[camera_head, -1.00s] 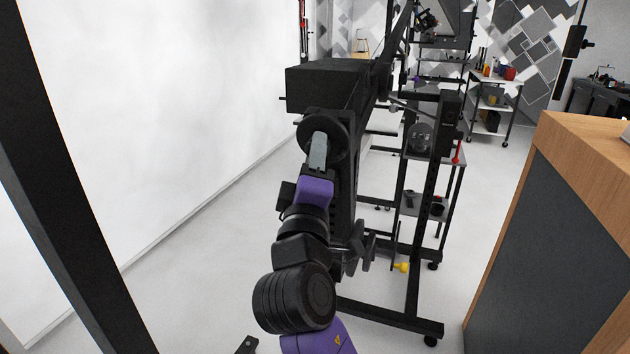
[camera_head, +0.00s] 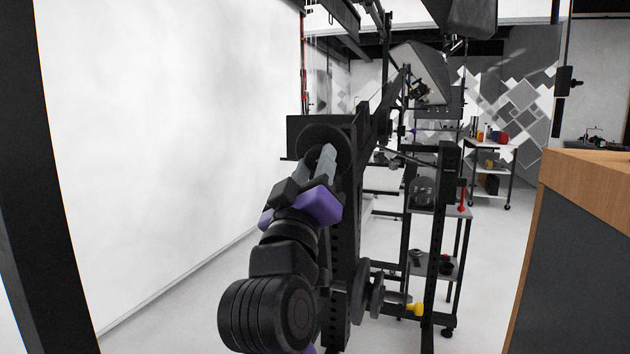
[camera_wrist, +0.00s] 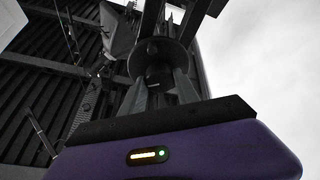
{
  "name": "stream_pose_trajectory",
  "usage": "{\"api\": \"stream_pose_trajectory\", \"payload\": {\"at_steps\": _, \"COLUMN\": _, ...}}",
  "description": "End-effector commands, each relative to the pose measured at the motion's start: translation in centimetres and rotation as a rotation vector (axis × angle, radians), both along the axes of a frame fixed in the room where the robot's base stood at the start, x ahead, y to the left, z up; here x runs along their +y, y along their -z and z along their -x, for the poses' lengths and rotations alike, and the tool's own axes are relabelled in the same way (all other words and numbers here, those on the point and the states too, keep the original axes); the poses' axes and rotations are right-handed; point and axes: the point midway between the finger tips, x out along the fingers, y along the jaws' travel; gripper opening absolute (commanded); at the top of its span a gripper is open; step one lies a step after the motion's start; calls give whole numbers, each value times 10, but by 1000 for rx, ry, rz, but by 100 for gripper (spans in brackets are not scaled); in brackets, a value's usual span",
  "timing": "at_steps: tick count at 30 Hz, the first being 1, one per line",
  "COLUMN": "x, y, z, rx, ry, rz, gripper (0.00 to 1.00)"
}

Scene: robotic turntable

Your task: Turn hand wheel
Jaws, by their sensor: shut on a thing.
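The hand wheel (camera_head: 314,134) is a black round disc at the front end of the black boom, in the middle of the head view. It also shows in the wrist view (camera_wrist: 172,52), facing me, with a dark hub (camera_wrist: 158,76) at its centre. My gripper (camera_head: 322,162) reaches up to the wheel, its grey fingers at the disc's middle. In the wrist view my gripper (camera_wrist: 160,88) has one finger on each side of the hub, shut on the wheel's central part. The exact contact is partly hidden by the fingers and shadow.
A black stand (camera_head: 440,240) holds the boom on the right, with round weights (camera_head: 365,290) low down. A shelf cart (camera_head: 460,212) stands behind it. A wooden-topped counter (camera_head: 590,180) is at the right. A white wall (camera_head: 150,150) fills the left.

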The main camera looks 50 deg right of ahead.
Motion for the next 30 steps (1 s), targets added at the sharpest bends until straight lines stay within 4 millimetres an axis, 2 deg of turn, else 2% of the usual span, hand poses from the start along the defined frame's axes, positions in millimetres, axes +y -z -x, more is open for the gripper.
{"api": "stream_pose_trajectory", "payload": {"at_steps": 15, "x": -2, "y": 2, "z": 0, "rx": -16, "ry": -1, "rz": -12, "gripper": 0}}
{"api": "stream_pose_trajectory", "payload": {"at_steps": 16, "x": -2, "y": 2, "z": 0, "rx": -16, "ry": -1, "rz": -12, "gripper": 39}}
{"api": "stream_pose_trajectory", "payload": {"at_steps": 19, "x": -1, "y": 2, "z": 0, "rx": -16, "ry": -2, "rz": -10, "gripper": 59}}
{"api": "stream_pose_trajectory", "payload": {"at_steps": 30, "x": 2, "y": 2, "z": 1, "rx": -17, "ry": -5, "rz": -8, "gripper": 59}}
